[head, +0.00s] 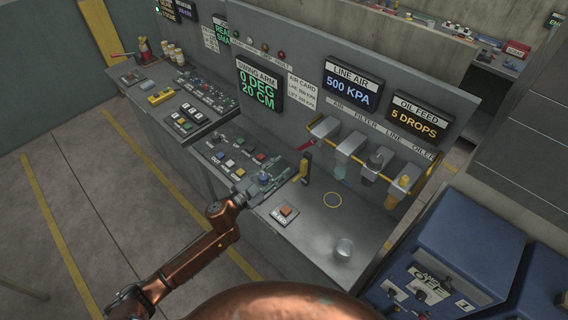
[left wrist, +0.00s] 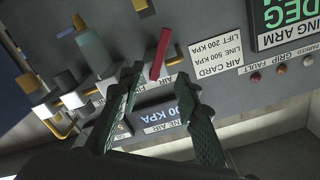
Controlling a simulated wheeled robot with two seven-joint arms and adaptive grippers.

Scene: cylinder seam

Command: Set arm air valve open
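The red valve lever (head: 307,145) is on the grey panel wall, left of the air filter units. In the left wrist view the red lever (left wrist: 160,53) stands tilted, just beyond and between the fingertips. No contact with it is visible. My left gripper (head: 290,178) is over the console, below and left of the lever in the head view. In the left wrist view its dark green fingers (left wrist: 160,72) are spread apart with nothing between them. Air card labels (left wrist: 215,58) are beside the lever. My right gripper is not in view.
Filter bowls behind a yellow guard rail (head: 418,178) are right of the lever.

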